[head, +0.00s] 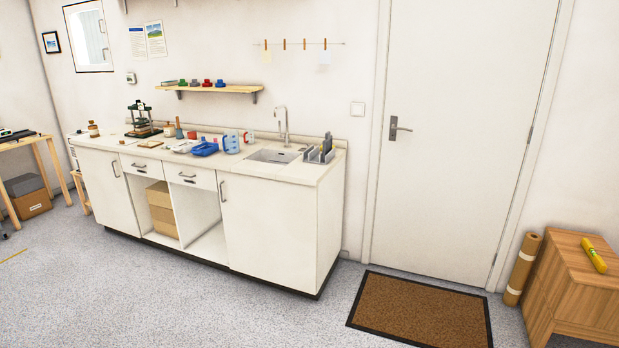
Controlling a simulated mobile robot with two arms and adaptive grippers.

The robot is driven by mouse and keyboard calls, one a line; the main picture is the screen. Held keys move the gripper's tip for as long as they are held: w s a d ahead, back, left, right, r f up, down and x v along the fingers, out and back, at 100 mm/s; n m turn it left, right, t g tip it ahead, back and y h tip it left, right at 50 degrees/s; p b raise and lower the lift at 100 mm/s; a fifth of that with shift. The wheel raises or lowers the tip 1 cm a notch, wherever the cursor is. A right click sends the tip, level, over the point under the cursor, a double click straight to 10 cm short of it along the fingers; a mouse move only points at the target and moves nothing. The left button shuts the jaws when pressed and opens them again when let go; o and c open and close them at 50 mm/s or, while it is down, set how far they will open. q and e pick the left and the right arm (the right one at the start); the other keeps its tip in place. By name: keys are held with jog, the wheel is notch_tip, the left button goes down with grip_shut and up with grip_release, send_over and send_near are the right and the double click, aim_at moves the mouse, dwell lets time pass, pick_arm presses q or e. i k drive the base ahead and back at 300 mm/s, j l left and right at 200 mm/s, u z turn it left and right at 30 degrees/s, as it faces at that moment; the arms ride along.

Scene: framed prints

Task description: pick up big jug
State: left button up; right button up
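A clear measuring jug with blue markings (231,143) stands upright on the counter, left of the sink. It looks like the largest jug there. A smaller clear jug with a red part (247,137) stands just to its right and behind. The counter (270,170) is pale and long, against the back wall. Neither of my grippers is in view.
Blue items (205,148) lie left of the jug. The sink (274,156), tap (284,122) and grey rack (319,154) are to its right. A doormat (420,309) lies before the door. The grey floor (200,305) in front of the counter is clear.

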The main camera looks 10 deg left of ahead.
aim_at(230, 139)
jog(key=i+j+u, duration=0.2)
jog(key=i+u, duration=0.7)
jog(key=i+l+u, duration=0.1)
jog(key=i+u, duration=0.35)
jog(key=i+j+z, duration=0.3)
jog(key=i, duration=0.3)
jog(key=i+j+z, duration=0.25)
jog(key=i, duration=0.3)
jog(key=i+j+z, duration=0.3)
jog(key=i+j, duration=0.2)
